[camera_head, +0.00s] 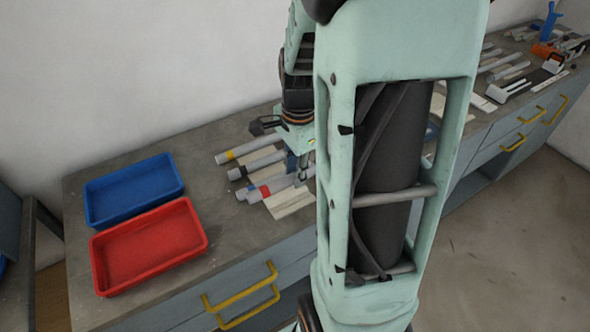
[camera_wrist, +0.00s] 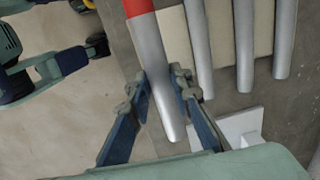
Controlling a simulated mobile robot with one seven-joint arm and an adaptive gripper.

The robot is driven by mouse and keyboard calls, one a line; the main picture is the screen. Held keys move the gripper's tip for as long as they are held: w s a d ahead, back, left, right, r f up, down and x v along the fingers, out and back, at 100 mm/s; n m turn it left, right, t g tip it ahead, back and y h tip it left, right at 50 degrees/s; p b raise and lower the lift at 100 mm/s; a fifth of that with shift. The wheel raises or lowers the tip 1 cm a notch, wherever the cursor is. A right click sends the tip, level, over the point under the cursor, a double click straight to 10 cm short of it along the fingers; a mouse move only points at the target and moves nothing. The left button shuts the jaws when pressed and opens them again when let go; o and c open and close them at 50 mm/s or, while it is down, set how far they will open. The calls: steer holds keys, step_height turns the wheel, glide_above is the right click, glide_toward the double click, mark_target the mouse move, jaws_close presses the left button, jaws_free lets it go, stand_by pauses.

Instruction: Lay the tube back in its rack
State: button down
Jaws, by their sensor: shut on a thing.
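A grey tube with a red band (camera_wrist: 150,62) runs between the two fingers of my gripper (camera_wrist: 161,84) in the wrist view. My gripper is shut on it near its lower end. The tube slants a little against the other tubes. In the head view its red band (camera_head: 265,191) shows at the front of the row, and my gripper (camera_head: 303,168) is partly hidden behind my arm. The cream rack board (camera_wrist: 265,32) lies under the row of tubes. I cannot tell whether the held tube touches the rack.
Several other grey tubes (camera_wrist: 243,50) lie side by side to the right in the wrist view. A white block (camera_wrist: 240,124) sits below them. In the head view a blue tray (camera_head: 133,190) and a red tray (camera_head: 150,247) stand at the bench's left. More tubes lie farther right.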

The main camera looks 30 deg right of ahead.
mark_target(295, 200)
steer(key=shift+f+b, duration=2.5)
steer(key=shift+f, duration=0.9)
steer(key=shift+f, duration=0.15)
steer(key=c, duration=1.7)
jaws_free()
steer(key=shift+o, duration=0.2)
steer(key=r, duration=1.2)
steer(key=shift+s, duration=0.4)
